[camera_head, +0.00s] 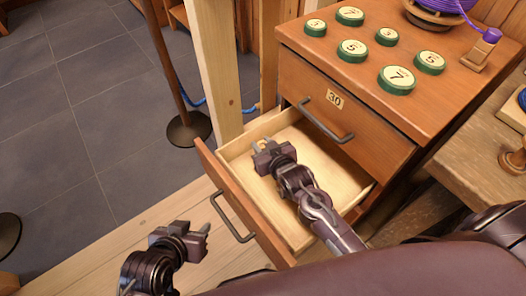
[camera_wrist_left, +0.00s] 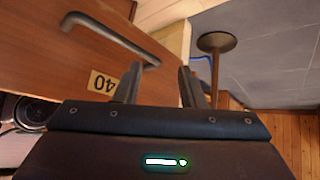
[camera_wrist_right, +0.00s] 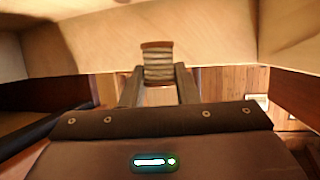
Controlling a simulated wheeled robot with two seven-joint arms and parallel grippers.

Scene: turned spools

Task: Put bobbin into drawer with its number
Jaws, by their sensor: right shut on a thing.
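The bobbin (camera_wrist_right: 158,64), with a ribbed grey-brown middle and a brown end, is between the fingertips of my right gripper (camera_wrist_right: 158,82). My right gripper (camera_head: 264,146) is shut on it, over the interior of the pulled-out lower drawer (camera_head: 328,178). In the head view the bobbin is hard to make out. The left wrist view shows a plate reading 40 (camera_wrist_left: 103,82), upside down, on a drawer front with a dark handle (camera_wrist_left: 110,38). My left gripper (camera_head: 202,232) is open and empty, outside the lower drawer's front, near its handle (camera_head: 232,217).
The upper drawer (camera_head: 335,99), marked 30, is shut above the open one. Several green numbered discs (camera_head: 397,80) and a purple spool (camera_head: 440,8) are on the cabinet top. A post (camera_head: 215,60) stands behind the drawer. Tiled floor lies at left.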

